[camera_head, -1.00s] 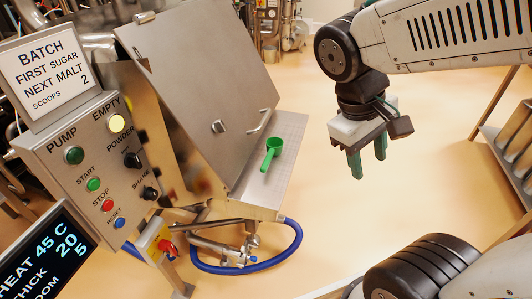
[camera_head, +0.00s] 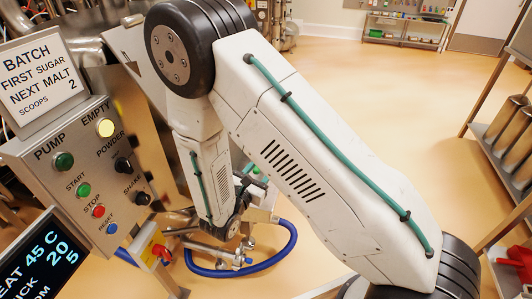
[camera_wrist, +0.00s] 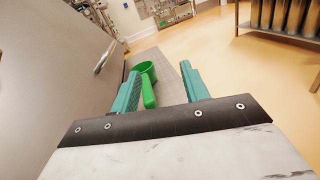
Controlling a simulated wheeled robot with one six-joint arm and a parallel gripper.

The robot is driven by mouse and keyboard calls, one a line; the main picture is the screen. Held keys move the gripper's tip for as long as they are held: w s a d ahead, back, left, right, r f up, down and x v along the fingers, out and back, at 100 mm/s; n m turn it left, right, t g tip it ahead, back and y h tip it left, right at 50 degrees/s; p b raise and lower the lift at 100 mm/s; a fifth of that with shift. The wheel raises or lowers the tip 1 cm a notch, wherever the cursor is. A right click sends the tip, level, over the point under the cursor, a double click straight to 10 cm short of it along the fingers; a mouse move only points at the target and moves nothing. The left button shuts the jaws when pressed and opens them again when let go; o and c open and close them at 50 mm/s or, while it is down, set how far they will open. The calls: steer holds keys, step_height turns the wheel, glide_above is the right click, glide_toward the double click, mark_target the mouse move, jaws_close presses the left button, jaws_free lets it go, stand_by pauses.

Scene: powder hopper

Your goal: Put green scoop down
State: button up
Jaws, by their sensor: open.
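The green scoop (camera_wrist: 148,92) lies on the grey metal shelf (camera_wrist: 172,68) beside the hopper. In the wrist view its cup is farther away and its handle points toward me. My gripper (camera_wrist: 160,71) is open, with one teal finger on each side of the scoop's handle. The handle is closer to the left finger, and I cannot tell whether they touch. In the head view my arm covers most of the shelf and the hopper, and the scoop is not clearly visible there.
The hopper's sloping metal panel (camera_wrist: 60,50) rises close at the left of my gripper. A control panel (camera_head: 85,175) stands at the left. A blue hose (camera_head: 290,250) loops below the shelf. A rack with metal containers (camera_head: 510,135) is at the right. Open floor lies between.

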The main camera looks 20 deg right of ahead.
steer(key=a+f+n+t+y, duration=0.1)
steer(key=f, duration=0.1)
steer(key=a+f+n+y, duration=0.1)
steer(key=a+f+n+t, duration=0.1)
steer(key=f, duration=0.1)
steer(key=shift+w+a+f+n+t+y, duration=0.1)
steer(key=shift+a+f+n+t+y, duration=0.2)
steer(key=shift+y, duration=0.1)
steer(key=shift+w+f, duration=0.15)
steer(key=shift+w, duration=0.05)
steer(key=x, duration=1.1)
steer(key=shift+w+d, duration=0.15)
steer(key=shift+w, duration=0.05)
jaws_close()
